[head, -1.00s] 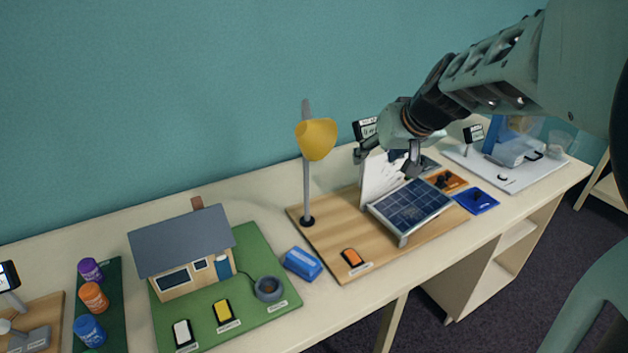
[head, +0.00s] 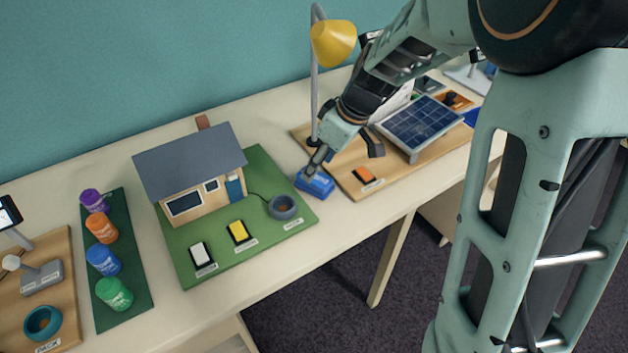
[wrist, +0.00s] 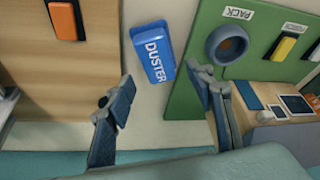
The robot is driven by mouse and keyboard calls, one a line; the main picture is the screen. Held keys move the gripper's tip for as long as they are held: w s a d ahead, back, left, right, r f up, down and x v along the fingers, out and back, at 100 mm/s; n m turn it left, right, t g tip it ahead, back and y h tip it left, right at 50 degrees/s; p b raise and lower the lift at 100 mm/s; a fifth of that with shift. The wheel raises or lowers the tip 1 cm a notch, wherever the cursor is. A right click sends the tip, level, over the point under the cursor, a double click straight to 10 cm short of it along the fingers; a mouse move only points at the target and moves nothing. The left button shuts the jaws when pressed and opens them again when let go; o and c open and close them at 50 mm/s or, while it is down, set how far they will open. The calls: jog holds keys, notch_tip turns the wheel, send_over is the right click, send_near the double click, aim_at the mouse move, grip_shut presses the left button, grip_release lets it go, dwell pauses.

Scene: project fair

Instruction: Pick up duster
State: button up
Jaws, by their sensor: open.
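The duster (head: 316,184) is a small blue block lying on the table between the green house board and the wooden lamp board. In the wrist view the duster (wrist: 152,52) shows its "DUSTER" label and lies beyond my fingertips, between their lines. My gripper (head: 343,156) is open and empty close to the duster in the head view, with one finger overlapping it there. In the wrist view my gripper (wrist: 162,88) has its two fingers spread wide, and neither clearly touches the duster.
The green board (head: 270,247) with a model house (head: 191,181) lies left of the duster. The wooden board (head: 345,181) with a yellow lamp (head: 333,43) and solar panel (head: 420,124) lies right. A grey ring (head: 283,206) sits near the duster. Bare table is in front.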

aim_at(316, 177)
jog(key=x, duration=0.4)
jog(key=shift+d+f, duration=0.2)
jog(key=shift+f, duration=0.3)
jog(key=shift+w+a+f, duration=0.2)
jog(key=shift+f, duration=0.3)
jog(key=shift+c, duration=0.6)
jog(key=c, duration=0.9)
jog(key=shift+r, duration=0.15)
